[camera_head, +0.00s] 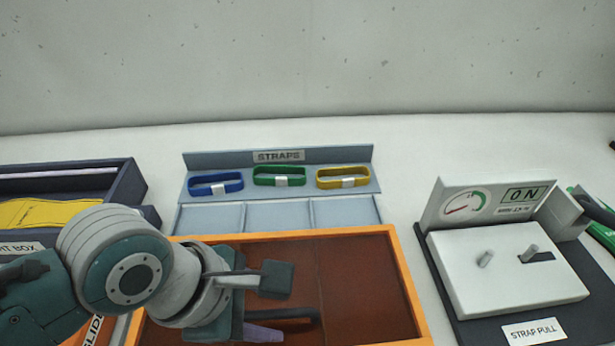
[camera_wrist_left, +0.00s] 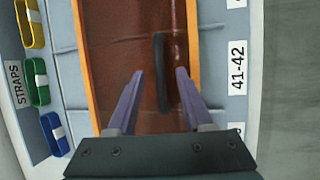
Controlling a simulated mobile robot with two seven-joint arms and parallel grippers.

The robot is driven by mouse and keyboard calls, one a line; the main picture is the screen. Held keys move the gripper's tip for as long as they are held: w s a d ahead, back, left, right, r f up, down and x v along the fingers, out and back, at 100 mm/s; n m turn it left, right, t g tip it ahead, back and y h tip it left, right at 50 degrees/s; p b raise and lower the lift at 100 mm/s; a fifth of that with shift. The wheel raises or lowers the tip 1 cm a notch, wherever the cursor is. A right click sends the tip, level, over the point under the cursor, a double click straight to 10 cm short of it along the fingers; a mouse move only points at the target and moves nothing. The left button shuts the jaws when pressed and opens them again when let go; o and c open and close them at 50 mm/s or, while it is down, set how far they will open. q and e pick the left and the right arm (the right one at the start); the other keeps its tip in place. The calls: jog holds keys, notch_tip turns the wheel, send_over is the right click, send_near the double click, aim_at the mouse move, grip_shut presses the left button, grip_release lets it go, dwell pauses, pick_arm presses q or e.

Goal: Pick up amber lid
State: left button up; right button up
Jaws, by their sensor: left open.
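The amber lid (camera_head: 365,285) is a see-through brown panel inside an orange frame at the bottom middle of the head view. It also fills the middle of the left wrist view (camera_wrist_left: 110,50). Its dark bar handle (camera_wrist_left: 162,75) shows between my two purple fingers there, with a gap on each side. My left gripper (camera_head: 271,307) is open and empty over the lid, and partly hides the handle in the head view. I cannot tell how far the fingertips are above the handle. My right gripper is not in view.
Behind the lid is a straps rack (camera_head: 280,157) with blue, green and yellow straps. To the right stands the strap pull device (camera_head: 515,280) with two pegs and a gauge. To the left is a dark box (camera_head: 125,185) with yellow paper. A size label reads 41-42 (camera_wrist_left: 238,68).

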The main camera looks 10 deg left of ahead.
pick_arm(q)
jog(key=shift+w+d+f, duration=0.15)
jog(key=shift+f, duration=0.3)
jog(key=shift+c, duration=0.2)
grip_shut()
dwell(1.0)
